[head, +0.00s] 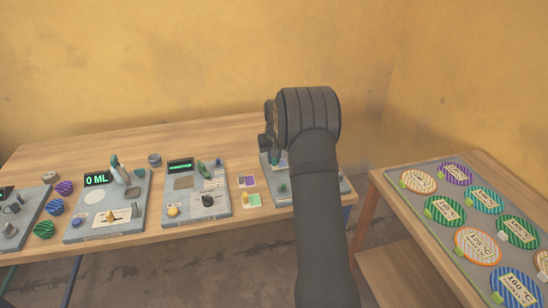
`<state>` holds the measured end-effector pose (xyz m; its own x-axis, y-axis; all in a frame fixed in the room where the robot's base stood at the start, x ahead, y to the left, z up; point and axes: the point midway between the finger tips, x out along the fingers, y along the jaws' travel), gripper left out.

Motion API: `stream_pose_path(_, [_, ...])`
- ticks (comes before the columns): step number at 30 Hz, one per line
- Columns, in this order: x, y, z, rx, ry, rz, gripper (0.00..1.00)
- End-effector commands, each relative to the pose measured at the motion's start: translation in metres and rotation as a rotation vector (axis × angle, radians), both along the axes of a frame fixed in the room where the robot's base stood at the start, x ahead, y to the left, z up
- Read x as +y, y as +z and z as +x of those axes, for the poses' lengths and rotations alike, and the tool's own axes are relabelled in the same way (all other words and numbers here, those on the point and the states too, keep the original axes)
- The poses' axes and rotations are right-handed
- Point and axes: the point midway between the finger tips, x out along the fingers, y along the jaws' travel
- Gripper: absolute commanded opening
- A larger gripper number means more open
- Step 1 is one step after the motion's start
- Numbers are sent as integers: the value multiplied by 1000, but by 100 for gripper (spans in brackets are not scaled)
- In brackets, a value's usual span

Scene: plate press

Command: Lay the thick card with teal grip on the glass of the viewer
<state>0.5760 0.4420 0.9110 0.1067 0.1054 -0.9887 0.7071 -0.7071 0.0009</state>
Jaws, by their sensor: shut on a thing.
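My arm's dark forearm and wrist rise in front of the rightmost station on the table. My gripper is hidden behind them, so its jaws and anything between them do not show. I cannot pick out the thick card with teal grip with certainty. I cannot tell which station is the viewer. The middle station (218,211) has a green display, a flat greyish square (183,183) and a dark knob. The rightmost station (283,198) is mostly covered by my arm.
At right, a grey tray (408,172) holds several striped discs with tabs. A floor gap separates the tables.

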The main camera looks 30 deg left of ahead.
Motion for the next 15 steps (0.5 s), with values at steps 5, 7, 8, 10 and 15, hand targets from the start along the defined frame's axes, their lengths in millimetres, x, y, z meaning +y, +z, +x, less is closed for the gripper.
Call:
stream_pose_path(5, [0,-2,0,0,0,0,0])
stream_pose_path(7, [0,-3,0,0,0,0,0])
stream_pose_path(8, [0,-4,0,0,0,0,0])
stream_pose_path(10, [0,-4,0,1,0,-1,0])
stream_pose_path(15, [0,-6,0,1,0,-1,0])
